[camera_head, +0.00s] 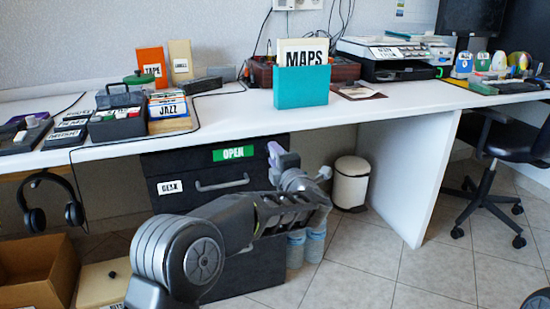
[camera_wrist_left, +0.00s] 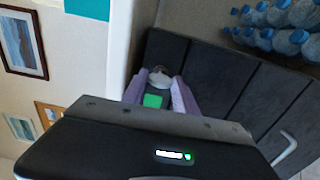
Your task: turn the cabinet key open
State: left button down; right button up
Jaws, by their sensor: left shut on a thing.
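The dark grey cabinet (camera_head: 215,181) stands under the white desk, with a green OPEN label (camera_head: 234,153) on its top front. My left gripper (camera_head: 276,152) reaches the upper right of the cabinet front. In the left wrist view, its pale purple fingers (camera_wrist_left: 158,92) are closed around a small green piece (camera_wrist_left: 152,101), which looks like the head of the key. A pale grey round piece (camera_wrist_left: 161,78) lies just beyond it, against the cabinet front. The key is hidden in the head view, and its turn angle cannot be told. My right gripper is not in view.
A drawer handle (camera_head: 222,184) sits below the OPEN label. A white bin (camera_head: 351,182) and water bottles (camera_head: 315,243) stand right of the cabinet. The desk (camera_head: 225,115) overhangs the cabinet. Headphones (camera_head: 45,200) hang at left; a cardboard box (camera_head: 35,270) is on the floor.

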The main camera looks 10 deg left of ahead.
pick_arm(q)
jog(key=shift+d+f, duration=0.1)
jog(key=c, duration=1)
grip_release()
jog(key=shift+o, duration=0.2)
jog(key=p+v, duration=0.2)
jog(key=v, duration=0.5)
jog(key=shift+s+d, duration=0.2)
jog(key=shift+s, duration=0.15)
